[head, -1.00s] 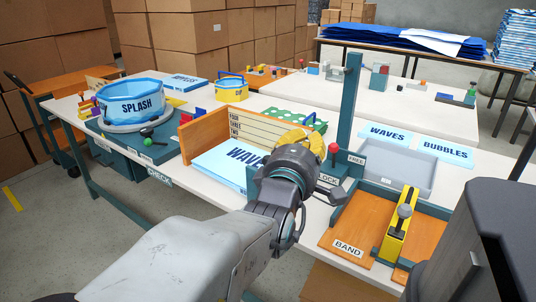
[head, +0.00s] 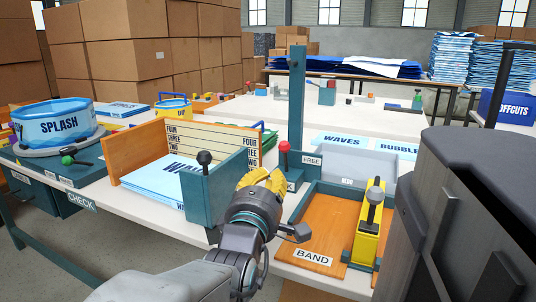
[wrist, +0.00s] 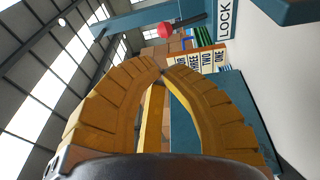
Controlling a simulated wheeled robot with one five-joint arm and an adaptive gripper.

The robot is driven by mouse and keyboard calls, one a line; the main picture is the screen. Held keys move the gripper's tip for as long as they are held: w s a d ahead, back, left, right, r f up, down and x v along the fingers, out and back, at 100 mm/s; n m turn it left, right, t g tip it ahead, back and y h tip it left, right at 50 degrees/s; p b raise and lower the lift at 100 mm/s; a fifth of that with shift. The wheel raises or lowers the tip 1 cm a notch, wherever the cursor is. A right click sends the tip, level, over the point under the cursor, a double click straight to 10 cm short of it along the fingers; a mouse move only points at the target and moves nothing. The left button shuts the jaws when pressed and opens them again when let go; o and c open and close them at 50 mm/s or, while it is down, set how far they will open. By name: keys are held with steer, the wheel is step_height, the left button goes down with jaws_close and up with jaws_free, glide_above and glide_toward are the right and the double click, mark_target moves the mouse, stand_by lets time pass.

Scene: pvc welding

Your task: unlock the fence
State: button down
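The red-knobbed lever (head: 283,147) stands upright by the teal post (head: 297,105), near the LOCK label, with the FREE label (head: 311,160) to its right. In the wrist view the red knob (wrist: 166,30) and its dark rod are beside the LOCK label (wrist: 226,20), beyond the fingertips. My gripper (head: 262,180) is just in front and left of the lever, apart from it. In the wrist view its yellow fingers (wrist: 162,70) meet at the tips, with nothing between them. A teal panel with a black knob (head: 205,157) stands left of my gripper. I cannot tell which part is the fence.
The wooden stop (head: 215,138) with a number scale holds WAVES sheets (head: 152,183) at left. The BAND fixture (head: 330,225) with a yellow clamp (head: 370,225) is close on the right. A grey tray (head: 358,165) lies behind it. The SPLASH pool (head: 55,124) is far left.

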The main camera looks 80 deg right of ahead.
mark_target(283, 145)
steer(key=d, duration=0.4)
steer(key=d+b, duration=0.1)
steer(key=d, duration=0.3)
steer(key=d+r+b, duration=0.1)
steer(key=d, duration=0.3)
steer(key=shift+s+d, duration=0.3)
steer(key=shift+d, duration=0.1)
